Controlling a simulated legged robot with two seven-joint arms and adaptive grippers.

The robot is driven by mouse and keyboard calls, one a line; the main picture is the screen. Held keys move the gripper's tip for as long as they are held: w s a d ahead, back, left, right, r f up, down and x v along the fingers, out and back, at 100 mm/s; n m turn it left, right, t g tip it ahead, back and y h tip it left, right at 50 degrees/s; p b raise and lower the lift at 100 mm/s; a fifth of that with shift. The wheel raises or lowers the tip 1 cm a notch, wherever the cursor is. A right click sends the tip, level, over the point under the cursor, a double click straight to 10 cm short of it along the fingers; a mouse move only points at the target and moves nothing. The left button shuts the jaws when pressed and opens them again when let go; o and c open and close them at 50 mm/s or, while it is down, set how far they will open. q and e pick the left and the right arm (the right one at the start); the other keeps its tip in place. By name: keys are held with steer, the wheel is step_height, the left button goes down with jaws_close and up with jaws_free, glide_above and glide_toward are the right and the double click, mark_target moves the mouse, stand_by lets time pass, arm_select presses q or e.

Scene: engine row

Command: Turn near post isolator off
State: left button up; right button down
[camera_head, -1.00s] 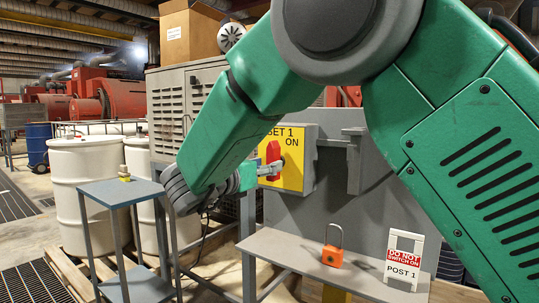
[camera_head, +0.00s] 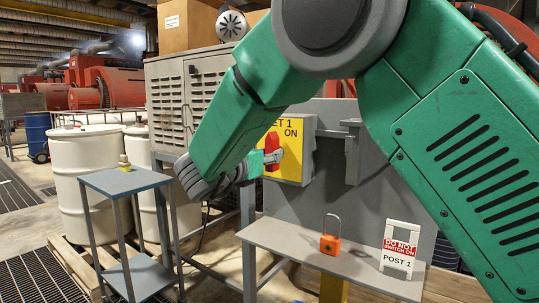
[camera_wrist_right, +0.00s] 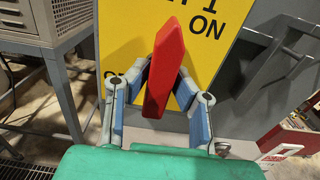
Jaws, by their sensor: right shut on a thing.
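The isolator is a grey box with a yellow front (camera_head: 293,161), lettered "ON" and partly "…T 1". Its red handle (camera_head: 272,141) stands on that front and also shows in the wrist view (camera_wrist_right: 165,66), tilted a little. My right gripper (camera_head: 274,156) is at the handle in the head view. In the wrist view its two fingers (camera_wrist_right: 164,82) close on the handle from both sides. My right arm hides the left part of the yellow front. My left gripper is not in view.
An orange padlock (camera_head: 330,243) and a white "DO NOT SWITCH ON, POST 1" tag (camera_head: 399,250) stand on the grey shelf (camera_head: 280,238) below. A small blue-grey table (camera_head: 118,184) stands left. White drums (camera_head: 88,160) are behind it. A grey bracket (camera_head: 353,150) is right of the isolator.

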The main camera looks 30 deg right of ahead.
steer(key=shift+d+n, duration=0.1)
steer(key=shift+n, duration=0.2)
steer(key=shift+n+b, duration=0.3)
steer(key=shift+n, duration=0.7)
steer(key=shift+w+d+n, duration=0.1)
steer(key=shift+n, duration=0.8)
steer(key=shift+r+n, duration=0.1)
steer(key=shift+n, duration=0.8)
steer(key=n+p, duration=0.1)
steer(key=n, duration=0.1)
steer(key=shift+n, duration=0.4)
steer(key=n+p, duration=0.2)
steer(key=n, duration=0.2)
steer(key=shift+n+p, duration=1.65)
steer(key=shift+n, duration=0.75)
